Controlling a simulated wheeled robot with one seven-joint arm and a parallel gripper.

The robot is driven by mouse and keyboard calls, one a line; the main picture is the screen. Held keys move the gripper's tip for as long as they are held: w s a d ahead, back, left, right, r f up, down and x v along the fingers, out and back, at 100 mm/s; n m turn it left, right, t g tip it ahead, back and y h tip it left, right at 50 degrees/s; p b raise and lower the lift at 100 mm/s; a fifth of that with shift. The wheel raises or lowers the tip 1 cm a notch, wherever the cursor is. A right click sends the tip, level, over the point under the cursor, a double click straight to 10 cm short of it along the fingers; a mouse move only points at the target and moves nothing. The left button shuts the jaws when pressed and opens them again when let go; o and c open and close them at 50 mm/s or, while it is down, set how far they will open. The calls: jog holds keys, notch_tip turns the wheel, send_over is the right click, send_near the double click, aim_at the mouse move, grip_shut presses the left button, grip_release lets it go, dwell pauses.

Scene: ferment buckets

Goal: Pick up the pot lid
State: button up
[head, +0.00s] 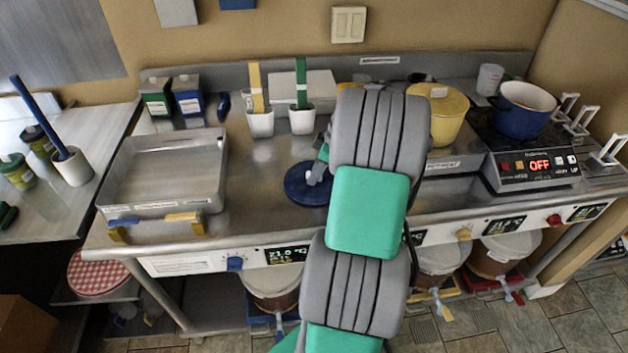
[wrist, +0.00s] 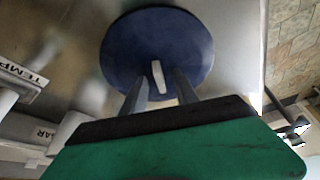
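The pot lid (head: 301,192) is a dark blue disc lying on the steel counter, left of my arm, which covers its right part. In the wrist view the lid (wrist: 157,42) fills the upper middle, with its pale knob (wrist: 157,77) standing up at the centre. My gripper (wrist: 159,88) is open, its two grey fingers apart on either side of the knob, with gaps left and right. I cannot tell whether the fingertips reach down to the lid. In the head view my gripper (head: 318,172) shows only partly, over the lid.
An open blue pot (head: 522,108) stands on the cooktop (head: 530,165) at right. A yellow pot (head: 448,118) stands behind my arm. White cups (head: 261,123) with paddles stand behind the lid. A steel tray (head: 160,205) is at left. The counter's front edge is close to the lid.

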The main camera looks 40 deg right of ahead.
grip_shut()
dwell(0.3)
dwell(0.4)
